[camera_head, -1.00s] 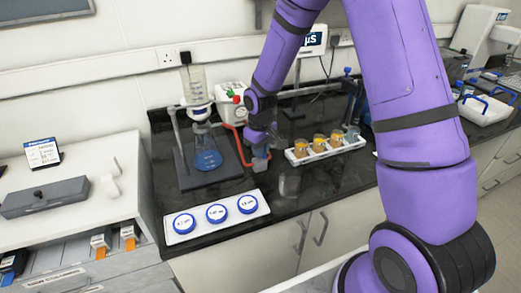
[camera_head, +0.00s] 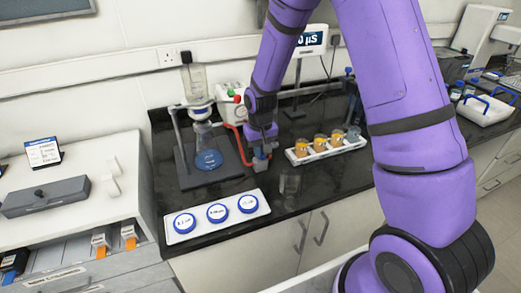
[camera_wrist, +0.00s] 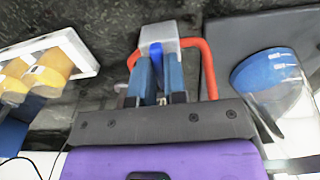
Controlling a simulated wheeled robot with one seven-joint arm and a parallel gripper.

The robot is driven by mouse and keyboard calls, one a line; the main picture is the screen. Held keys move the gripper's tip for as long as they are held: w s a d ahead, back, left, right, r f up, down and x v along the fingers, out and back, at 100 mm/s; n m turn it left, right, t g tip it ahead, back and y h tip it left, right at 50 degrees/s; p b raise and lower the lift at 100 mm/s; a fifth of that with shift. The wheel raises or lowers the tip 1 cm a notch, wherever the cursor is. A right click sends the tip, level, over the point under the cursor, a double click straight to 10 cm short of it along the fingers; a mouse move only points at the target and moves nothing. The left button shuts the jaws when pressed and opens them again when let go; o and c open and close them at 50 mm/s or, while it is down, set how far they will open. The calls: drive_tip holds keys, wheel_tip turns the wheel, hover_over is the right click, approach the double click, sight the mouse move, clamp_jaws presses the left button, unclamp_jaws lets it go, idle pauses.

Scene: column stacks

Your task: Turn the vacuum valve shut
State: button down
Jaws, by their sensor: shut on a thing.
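The vacuum valve (camera_head: 260,165) is a small grey block on the red tubing, on the black bench right of the filter flask. In the wrist view the valve's grey body (camera_wrist: 158,36) has red tube on both sides and a blue handle (camera_wrist: 155,52). My gripper (camera_head: 261,150) is over the valve, pointing down. In the wrist view its two fingers (camera_wrist: 158,78) are closed on either side of the blue handle and hold it. The fingers hide part of the handle, so its exact angle is hard to tell.
The flask with blue liquid (camera_head: 207,158) stands close on the left, on a dark base. A white rack of orange-filled cups (camera_head: 325,151) is close on the right. A white tray with blue-rimmed discs (camera_head: 217,216) lies in front. A clear beaker (camera_head: 290,183) stands front right.

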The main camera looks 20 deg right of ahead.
drive_tip(key=c, duration=1.2)
unclamp_jaws()
drive_tip(key=shift+o, duration=0.2)
wheel_tip(320, 180, up, 7)
drive_tip(key=shift+r, duration=0.25)
